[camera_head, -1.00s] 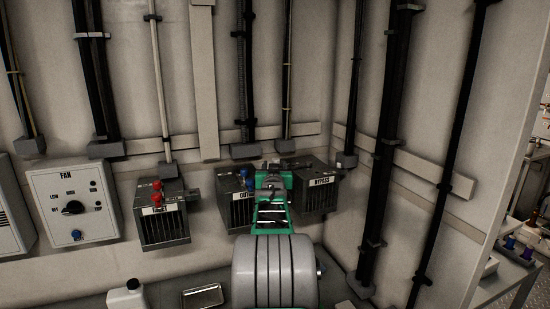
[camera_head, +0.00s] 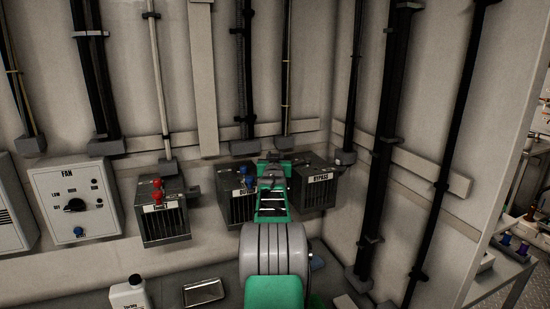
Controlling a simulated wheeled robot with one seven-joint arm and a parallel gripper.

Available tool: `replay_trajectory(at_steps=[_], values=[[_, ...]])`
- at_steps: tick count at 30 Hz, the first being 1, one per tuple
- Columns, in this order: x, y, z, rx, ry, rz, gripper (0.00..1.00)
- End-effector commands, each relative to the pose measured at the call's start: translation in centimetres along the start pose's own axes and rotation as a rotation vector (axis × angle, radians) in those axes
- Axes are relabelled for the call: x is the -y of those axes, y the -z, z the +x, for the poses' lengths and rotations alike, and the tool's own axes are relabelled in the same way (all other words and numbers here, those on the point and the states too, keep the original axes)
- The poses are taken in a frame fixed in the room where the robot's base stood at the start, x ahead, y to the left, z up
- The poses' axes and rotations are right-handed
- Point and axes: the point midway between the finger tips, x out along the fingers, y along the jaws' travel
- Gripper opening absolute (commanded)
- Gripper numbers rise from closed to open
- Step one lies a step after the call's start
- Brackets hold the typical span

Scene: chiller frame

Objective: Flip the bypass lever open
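The bypass box (camera_head: 316,194), a dark vented housing labelled BYPASS, stands against the back wall near the corner. My gripper (camera_head: 274,158) is over its top left edge, between it and the middle box (camera_head: 238,208). My green and grey arm reaches up from the bottom and covers the gap between the two boxes. The bypass lever cannot be made out; the gripper may hide it. The fingers are small and dark, seen from behind, so I cannot tell whether they are open or touching anything.
A box with red handles (camera_head: 163,220) and a white FAN panel (camera_head: 75,203) with a dial are on the left. A white bottle (camera_head: 130,294) and a metal tray (camera_head: 203,292) are at the bottom. Dark pipes (camera_head: 382,150) run down the right wall.

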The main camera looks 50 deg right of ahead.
Motion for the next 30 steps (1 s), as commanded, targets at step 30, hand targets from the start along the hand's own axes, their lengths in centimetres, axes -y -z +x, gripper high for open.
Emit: replay_trajectory(at_steps=[30], values=[[0.04,0.05,-0.01,-0.001,0.001,0.0,0.0]])
